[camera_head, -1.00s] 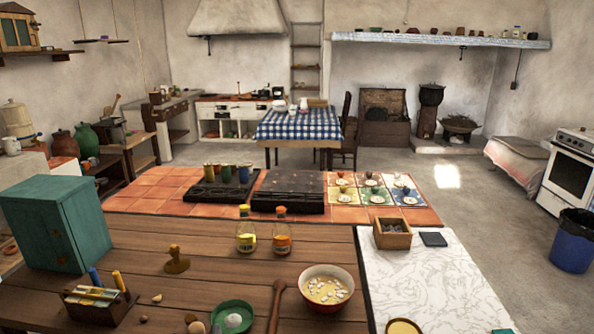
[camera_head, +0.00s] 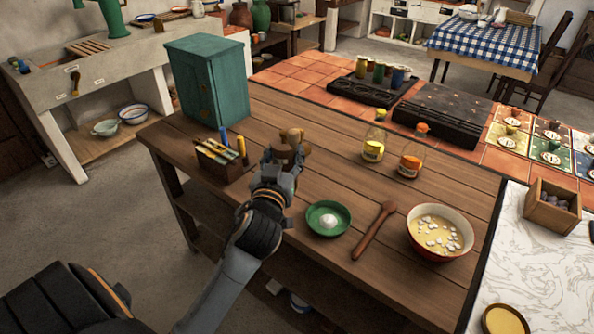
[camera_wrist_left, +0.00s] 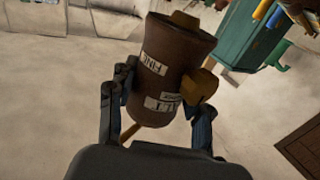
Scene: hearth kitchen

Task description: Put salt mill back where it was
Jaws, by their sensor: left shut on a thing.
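The salt mill (camera_wrist_left: 172,66) is a dark brown, flared cylinder with white labels, one reading "FINE", and lighter wooden parts at its ends and side. It fills the middle of the left wrist view, tilted, between the two fingers of my left gripper (camera_wrist_left: 160,112). The left gripper (camera_head: 285,158) is shut on it. In the head view the gripper is over the left part of the wooden table, right of the pencil box. Only a brown part of the mill shows there; the gripper hides the rest. My right gripper is not in view.
On the wooden table (camera_head: 335,155) stand a teal cabinet (camera_head: 208,80), a pencil box (camera_head: 222,162), two bottles (camera_head: 374,142) (camera_head: 411,152), a green dish (camera_head: 329,218), a wooden spoon (camera_head: 374,230) and a bowl (camera_head: 438,236). Bare planks lie between the gripper and the bottles.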

